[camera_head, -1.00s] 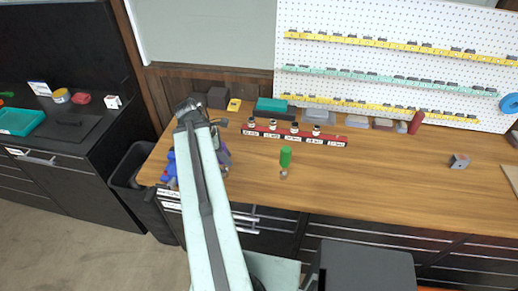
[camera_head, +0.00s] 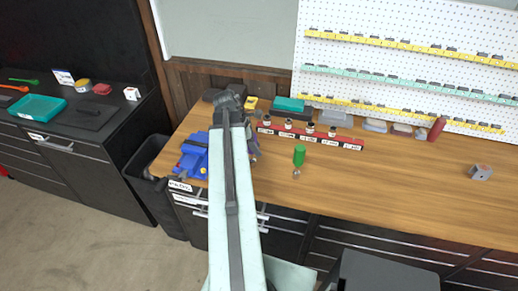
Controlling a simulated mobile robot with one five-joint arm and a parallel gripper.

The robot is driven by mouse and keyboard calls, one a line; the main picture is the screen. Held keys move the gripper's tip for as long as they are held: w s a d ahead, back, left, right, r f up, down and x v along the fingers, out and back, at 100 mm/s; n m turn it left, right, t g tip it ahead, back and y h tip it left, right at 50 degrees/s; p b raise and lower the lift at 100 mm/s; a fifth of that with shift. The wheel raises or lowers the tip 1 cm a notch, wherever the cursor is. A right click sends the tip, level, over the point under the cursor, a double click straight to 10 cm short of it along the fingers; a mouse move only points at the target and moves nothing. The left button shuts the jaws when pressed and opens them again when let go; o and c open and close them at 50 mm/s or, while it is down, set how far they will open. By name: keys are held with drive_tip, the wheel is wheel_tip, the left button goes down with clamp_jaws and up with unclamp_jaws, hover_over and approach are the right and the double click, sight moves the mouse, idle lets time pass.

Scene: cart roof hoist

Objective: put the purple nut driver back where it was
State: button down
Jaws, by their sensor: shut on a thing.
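My gripper (camera_head: 252,134) is mostly hidden behind my forearm, above the left part of the wooden bench. A long red rack (camera_head: 343,142) with white labels and several dark-topped pale pieces lies just right of the gripper. A green-handled driver (camera_head: 299,155) stands on the bench in front of the rack. Whether the purple driver touches anything is hidden.
A blue vise (camera_head: 193,157) sits at the bench's left end. Teal (camera_head: 289,104) and yellow (camera_head: 250,103) boxes lie behind the rack. A red cylinder (camera_head: 437,128) stands near the pegboard (camera_head: 400,20). A grey block (camera_head: 480,172) is far right. The bench's middle right is clear.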

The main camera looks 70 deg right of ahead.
wheel_tip(320, 180, down, 2)
drive_tip(key=shift+s+b, duration=0.15)
drive_tip(key=shift+b, duration=0.25)
drive_tip(key=shift+r, duration=0.25)
drive_tip(key=shift+f, duration=0.25)
drive_tip(key=c, duration=1)
unclamp_jaws()
drive_tip(key=shift+r, duration=0.1)
drive_tip(key=p+v, duration=1.1)
drive_tip(key=v, duration=0.1)
drive_tip(key=shift+a+r, duration=0.1)
